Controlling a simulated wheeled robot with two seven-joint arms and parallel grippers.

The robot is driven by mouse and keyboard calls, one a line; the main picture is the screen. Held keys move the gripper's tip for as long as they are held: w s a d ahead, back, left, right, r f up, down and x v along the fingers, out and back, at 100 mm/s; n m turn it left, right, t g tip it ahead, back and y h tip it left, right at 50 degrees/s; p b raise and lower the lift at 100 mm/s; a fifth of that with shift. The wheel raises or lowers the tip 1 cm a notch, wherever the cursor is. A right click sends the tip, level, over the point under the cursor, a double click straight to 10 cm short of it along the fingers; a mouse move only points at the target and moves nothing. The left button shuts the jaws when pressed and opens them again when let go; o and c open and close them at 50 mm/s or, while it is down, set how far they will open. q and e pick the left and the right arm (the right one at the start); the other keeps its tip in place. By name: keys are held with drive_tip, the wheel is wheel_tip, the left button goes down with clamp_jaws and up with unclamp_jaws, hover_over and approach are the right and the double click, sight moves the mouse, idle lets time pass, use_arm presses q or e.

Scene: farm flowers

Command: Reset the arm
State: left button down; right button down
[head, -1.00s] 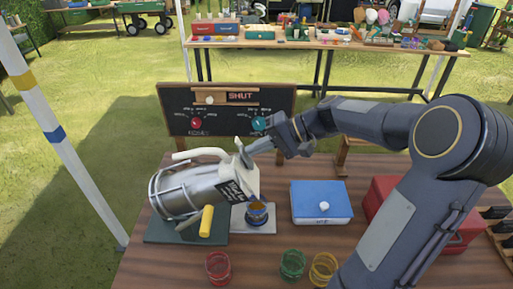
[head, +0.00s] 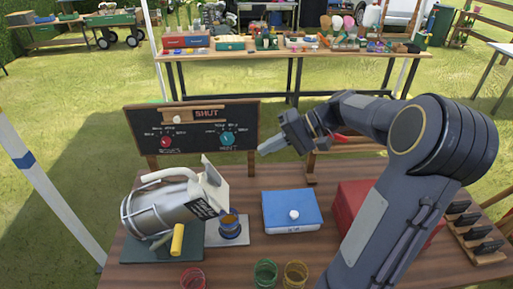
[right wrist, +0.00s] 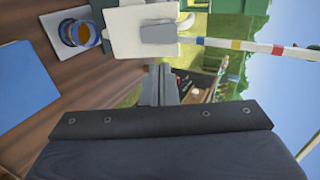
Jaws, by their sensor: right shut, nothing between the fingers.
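My right gripper (head: 270,146) is shut and empty. It is in the air in front of the right edge of the black panel (head: 190,128), above and behind the blue box (head: 291,210). Its fingers also show in the right wrist view (right wrist: 159,84), pointing toward the white lid plate (right wrist: 143,32) of the metal machine. The right arm reaches in from the right over the table. My left gripper is not in view.
A tilted silver machine (head: 160,211) with a yellow handle stands at left, a blue jar (head: 230,228) beside it. A red box (head: 358,205) is at right. Red, green and yellow rings (head: 265,273) lie at the front. A cluttered bench (head: 300,50) stands behind.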

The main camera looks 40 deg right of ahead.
drive_tip(key=shift+s+d, duration=0.15)
drive_tip(key=shift+d, duration=0.05)
idle(0.4)
drive_tip(key=s+a+n+g+h, duration=0.2)
drive_tip(key=s+a+h, duration=0.1)
drive_tip(key=s+a, duration=0.7)
drive_tip(key=s+a+f+n+t+h, duration=0.1)
drive_tip(key=s+a+f+n+h, duration=0.1)
drive_tip(key=s+a+f, duration=0.3)
drive_tip(key=s+f+h, duration=0.1)
drive_tip(key=s, duration=0.2)
drive_tip(key=shift+a+n+t, duration=0.3)
idle(0.6)
